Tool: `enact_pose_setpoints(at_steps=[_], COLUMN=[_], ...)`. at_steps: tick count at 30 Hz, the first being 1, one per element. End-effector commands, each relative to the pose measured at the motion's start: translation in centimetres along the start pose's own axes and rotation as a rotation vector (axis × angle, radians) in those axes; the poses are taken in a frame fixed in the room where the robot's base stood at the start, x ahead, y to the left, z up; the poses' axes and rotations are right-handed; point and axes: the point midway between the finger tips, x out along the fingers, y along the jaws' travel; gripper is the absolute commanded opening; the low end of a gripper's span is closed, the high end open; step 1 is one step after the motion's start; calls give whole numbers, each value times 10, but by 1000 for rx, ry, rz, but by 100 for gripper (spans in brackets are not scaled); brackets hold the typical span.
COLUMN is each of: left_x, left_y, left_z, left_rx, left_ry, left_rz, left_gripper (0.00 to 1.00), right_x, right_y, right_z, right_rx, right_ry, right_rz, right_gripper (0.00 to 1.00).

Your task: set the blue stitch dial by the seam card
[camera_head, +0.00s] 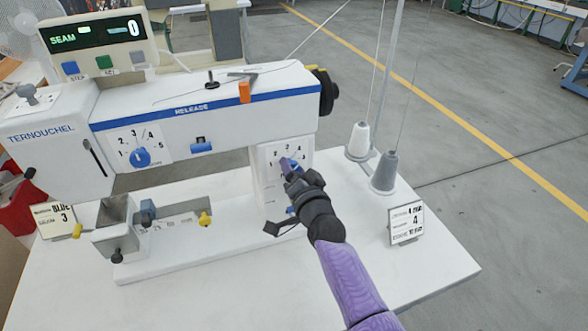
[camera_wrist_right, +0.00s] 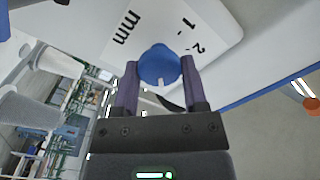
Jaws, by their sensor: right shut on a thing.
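My right gripper (camera_head: 290,165) reaches the white right column of the sewing machine; it also shows in the right wrist view (camera_wrist_right: 160,85). Its purple fingers are shut on a blue dial (camera_wrist_right: 158,64), one on each side. The dial has a white mark and sits on a plate (camera_wrist_right: 195,22) with "1", "2" and "mm". The gripper mostly hides this dial in the head view. Another blue dial (camera_head: 140,157) with numbers around it is on the machine's left head. A seam card (camera_head: 54,219) at left reads "BLUE" and "SEAM 3". My left gripper is not in view.
The display (camera_head: 95,36) reads "SEAM 0". The table's front right is clear.

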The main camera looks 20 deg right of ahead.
Motion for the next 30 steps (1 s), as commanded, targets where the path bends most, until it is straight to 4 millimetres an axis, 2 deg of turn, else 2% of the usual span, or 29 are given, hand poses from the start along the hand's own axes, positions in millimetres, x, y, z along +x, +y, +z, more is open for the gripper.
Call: enact_pose_setpoints(at_steps=[13,14,18,26,30], left_x=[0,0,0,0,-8], left_y=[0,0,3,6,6], left_z=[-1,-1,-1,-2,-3], left_rx=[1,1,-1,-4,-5], left_ry=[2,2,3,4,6], left_rz=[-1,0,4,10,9], left_gripper=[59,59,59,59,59], right_x=[0,0,0,0,-14], right_y=[0,0,0,0,-1], right_z=[0,0,0,0,-1], right_rx=[11,11,11,11,10], right_ry=[-1,-1,0,0,-1], right_rz=[1,1,1,0,2], right_gripper=[0,57,87,89,89])
